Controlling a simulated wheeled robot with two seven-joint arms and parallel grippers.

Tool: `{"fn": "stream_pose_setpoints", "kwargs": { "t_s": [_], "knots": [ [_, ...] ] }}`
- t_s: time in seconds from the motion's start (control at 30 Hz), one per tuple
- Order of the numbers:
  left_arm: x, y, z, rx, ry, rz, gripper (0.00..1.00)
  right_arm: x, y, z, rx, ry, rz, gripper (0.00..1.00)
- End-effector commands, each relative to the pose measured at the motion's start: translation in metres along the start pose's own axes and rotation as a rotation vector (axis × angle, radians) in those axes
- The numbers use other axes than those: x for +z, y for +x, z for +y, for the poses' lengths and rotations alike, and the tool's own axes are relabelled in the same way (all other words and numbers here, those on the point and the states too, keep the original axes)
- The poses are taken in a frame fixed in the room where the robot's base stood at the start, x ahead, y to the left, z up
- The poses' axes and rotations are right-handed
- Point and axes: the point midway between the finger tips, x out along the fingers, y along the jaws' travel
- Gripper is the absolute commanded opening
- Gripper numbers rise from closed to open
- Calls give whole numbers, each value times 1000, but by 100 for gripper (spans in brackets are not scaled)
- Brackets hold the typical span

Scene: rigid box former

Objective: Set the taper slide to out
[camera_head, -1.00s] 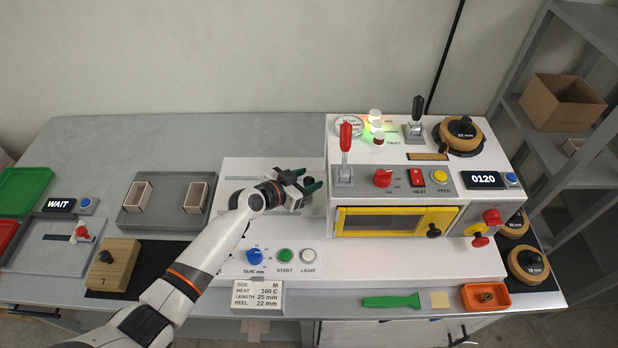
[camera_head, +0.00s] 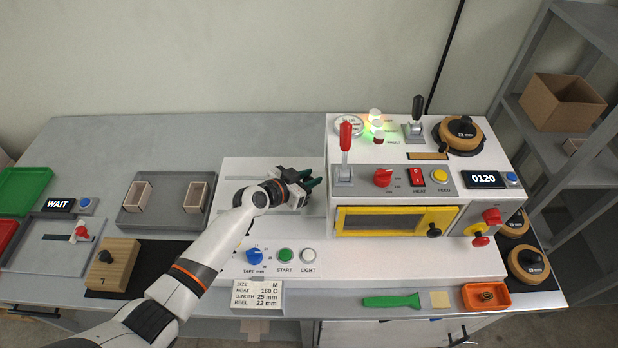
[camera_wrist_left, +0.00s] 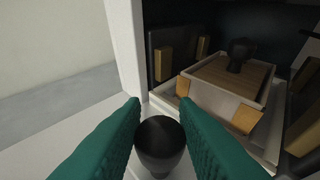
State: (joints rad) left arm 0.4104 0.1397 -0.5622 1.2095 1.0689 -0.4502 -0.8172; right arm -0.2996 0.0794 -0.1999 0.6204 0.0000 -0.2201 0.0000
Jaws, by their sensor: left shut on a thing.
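My left gripper (camera_head: 308,184) is over the white deck, just left of the machine's tall housing. Its green fingers close around a black knob (camera_wrist_left: 160,143) in the left wrist view, one on each side. The knob stands on the white surface. I take it for the taper slide's knob, but no label shows. In the head view the gripper hides most of the knob and the surface under it. A slot (camera_head: 240,178) in the deck runs left of the gripper. My right gripper is not in view.
Inside the housing, the left wrist view shows a pale box with a wooden block (camera_wrist_left: 228,75) and black knob, with brown pads around. A red-handled lever (camera_head: 345,137) rises right of my gripper. A grey tray with two small boxes (camera_head: 165,200) stands left.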

Motion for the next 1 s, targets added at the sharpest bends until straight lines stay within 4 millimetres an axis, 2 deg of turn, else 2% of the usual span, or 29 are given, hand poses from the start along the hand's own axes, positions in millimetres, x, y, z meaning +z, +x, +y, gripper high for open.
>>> {"fn": "stream_pose_setpoints", "kwargs": {
  "t_s": [0.27,0.7,1.0],
  "knots": [
    [-16,-20,26,4,5,2,0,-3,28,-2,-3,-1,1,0],
    [-47,-87,100,6,6,1,0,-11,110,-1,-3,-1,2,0],
    [-55,-120,132,3,2,1,0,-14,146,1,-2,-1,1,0]
  ]
}}
